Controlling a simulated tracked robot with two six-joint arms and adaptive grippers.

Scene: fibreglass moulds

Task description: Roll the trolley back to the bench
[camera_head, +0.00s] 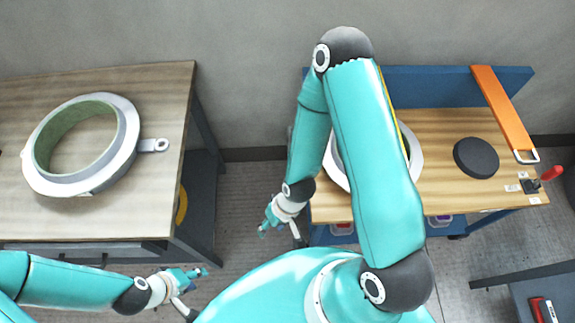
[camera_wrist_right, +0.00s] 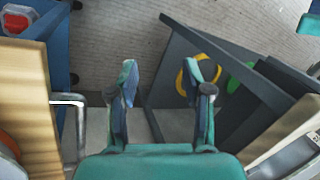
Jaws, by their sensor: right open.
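The blue-framed unit (camera_head: 440,128) on the right has a wooden top and a dark caster-like wheel (camera_head: 458,236) below, so it looks like the trolley. In the right wrist view its metal handle bar (camera_wrist_right: 68,100) juts from its wooden edge. The grey-framed wooden table (camera_head: 150,105) on the left looks like the bench. A floor gap separates them. My right gripper (camera_head: 280,237) is open and empty over this gap, beside the blue unit; its fingers (camera_wrist_right: 165,70) show apart, clear of the handle bar. My left gripper (camera_head: 198,290) has spread, empty fingers near the bench's front corner.
A pale ring mould (camera_head: 125,150) lies on the bench. Another ring (camera_head: 410,150), a black disc (camera_head: 476,158), an orange strap (camera_head: 503,112) and a red-handled clamp (camera_head: 550,173) are on the blue unit. A yellow ring (camera_wrist_right: 184,78) shows on the lower shelf. A dark stand (camera_head: 535,290) is bottom right.

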